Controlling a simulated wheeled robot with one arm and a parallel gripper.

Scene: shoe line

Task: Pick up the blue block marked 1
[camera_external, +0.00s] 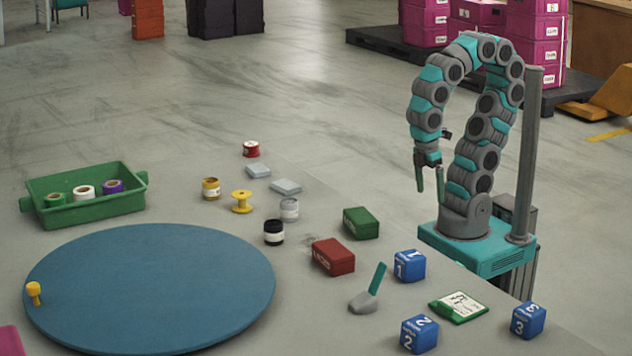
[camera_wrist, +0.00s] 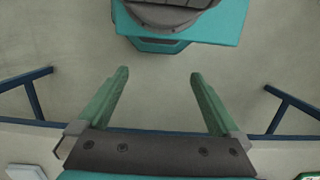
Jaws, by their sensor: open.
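The blue block marked 1 (camera_external: 410,266) sits on the table, to the right of a dark red box and in front of my base. Two more blue blocks stand nearer the camera: one marked 2 (camera_external: 419,334) and one marked 3 (camera_external: 528,319). My gripper (camera_external: 430,190) hangs from the curled arm, pointing down, above and behind the green box. It is open and empty, well apart from block 1. In the wrist view my gripper (camera_wrist: 158,85) shows two spread green fingers with nothing between them; no blue block shows there.
Near block 1 are the dark red box (camera_external: 333,257), a green box (camera_external: 360,222), a scraper with a teal handle (camera_external: 376,279) and a green-and-white card (camera_external: 458,307). A large blue disc (camera_external: 150,285) and a green crate (camera_external: 95,211) lie to the left.

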